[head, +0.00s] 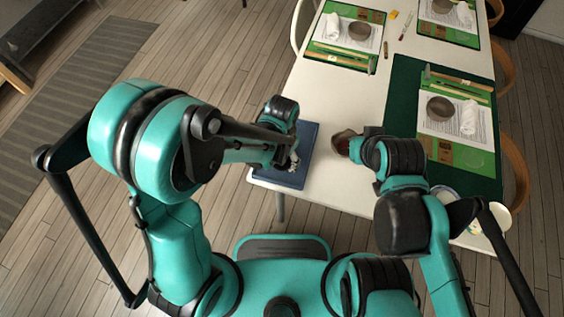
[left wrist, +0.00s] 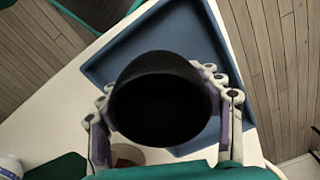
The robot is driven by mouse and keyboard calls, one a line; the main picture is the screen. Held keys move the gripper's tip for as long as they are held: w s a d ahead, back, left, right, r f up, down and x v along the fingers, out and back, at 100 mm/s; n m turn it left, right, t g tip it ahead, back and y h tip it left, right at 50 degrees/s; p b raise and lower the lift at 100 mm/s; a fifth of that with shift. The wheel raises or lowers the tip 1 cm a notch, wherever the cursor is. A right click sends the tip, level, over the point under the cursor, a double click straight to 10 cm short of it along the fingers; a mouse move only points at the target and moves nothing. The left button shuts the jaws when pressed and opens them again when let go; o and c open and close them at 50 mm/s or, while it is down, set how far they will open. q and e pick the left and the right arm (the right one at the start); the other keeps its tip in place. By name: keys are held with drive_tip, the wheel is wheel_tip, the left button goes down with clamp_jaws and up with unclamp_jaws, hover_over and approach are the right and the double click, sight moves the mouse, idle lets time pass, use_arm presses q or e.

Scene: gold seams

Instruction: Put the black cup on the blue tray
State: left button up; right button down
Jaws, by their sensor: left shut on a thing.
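The black cup (left wrist: 160,105) is in my left gripper (left wrist: 168,108), with the fingers on both sides of its wall. Its open mouth faces the wrist camera. The blue tray (left wrist: 112,62) lies behind the cup in the left wrist view. In the head view my left gripper (head: 290,160) is over the blue tray (head: 307,137) at the table's near left corner. My arm hides the cup there. I cannot tell whether the cup touches the tray. My right gripper (head: 356,148) is right of the tray, by a reddish-brown round object (head: 343,143); its fingers are not clear.
The white table (head: 330,92) carries green place mats (head: 352,40) with bowls and rolled napkins. A dark green cloth (head: 405,85) lies at the right. A bowl (head: 440,193) and a white cup (head: 492,220) are near the right front edge. Chairs stand around the table.

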use_arm(q)
wheel_tip(320, 180, down, 2)
drive_tip(key=shift+r, duration=0.1)
use_arm(e)
drive_tip(key=shift+f, duration=0.5)
use_arm(q)
drive_tip(key=shift+b, duration=0.3)
use_arm(e)
drive_tip(key=shift+f, duration=0.1)
use_arm(q)
drive_tip(key=o, duration=1.4)
drive_tip(key=shift+c, duration=0.2)
